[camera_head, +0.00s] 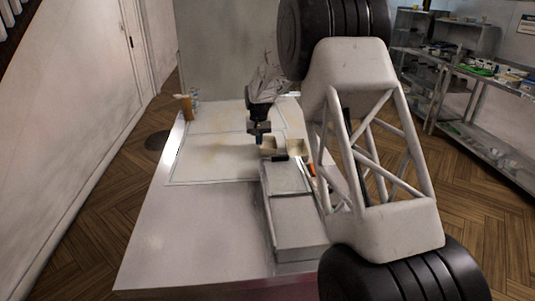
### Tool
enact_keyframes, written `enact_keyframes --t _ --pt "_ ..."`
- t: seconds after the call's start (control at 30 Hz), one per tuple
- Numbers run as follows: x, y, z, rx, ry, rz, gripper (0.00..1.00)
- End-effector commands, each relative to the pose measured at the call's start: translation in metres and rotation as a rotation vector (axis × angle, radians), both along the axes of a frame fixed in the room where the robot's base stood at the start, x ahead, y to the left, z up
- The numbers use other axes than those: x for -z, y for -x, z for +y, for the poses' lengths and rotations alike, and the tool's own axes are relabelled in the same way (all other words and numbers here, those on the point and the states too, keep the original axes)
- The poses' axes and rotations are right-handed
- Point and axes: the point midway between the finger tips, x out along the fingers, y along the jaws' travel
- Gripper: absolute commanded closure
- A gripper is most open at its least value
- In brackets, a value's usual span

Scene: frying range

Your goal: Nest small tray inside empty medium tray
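My gripper (259,137) points down over the white table, just left of and partly in front of a small beige open tray (269,147). From this far view I cannot tell whether its fingers are open or touching that tray. A second beige open tray (298,148) stands just to the right. It looks empty, but its right side is close to my arm and partly hidden. Which of them is the small tray and which the medium one is not clear at this size.
A long grey metal unit (299,222) with flat covers lies in front of the trays. A brown cup-like container (187,107) stands at the table's far left edge. The left of the white table (190,235) is clear. Shelves (480,75) stand at the right wall.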

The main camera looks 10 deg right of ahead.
Motion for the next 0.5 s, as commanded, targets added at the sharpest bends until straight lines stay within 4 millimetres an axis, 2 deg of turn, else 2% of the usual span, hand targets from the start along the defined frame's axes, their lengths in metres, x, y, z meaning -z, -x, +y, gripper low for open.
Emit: enact_keyframes --t 0.2,0.5 --pt "-0.014 0.000 0.000 0.000 0.000 0.000 1.00" --pt "-0.018 0.000 0.000 0.000 0.000 0.000 1.00"
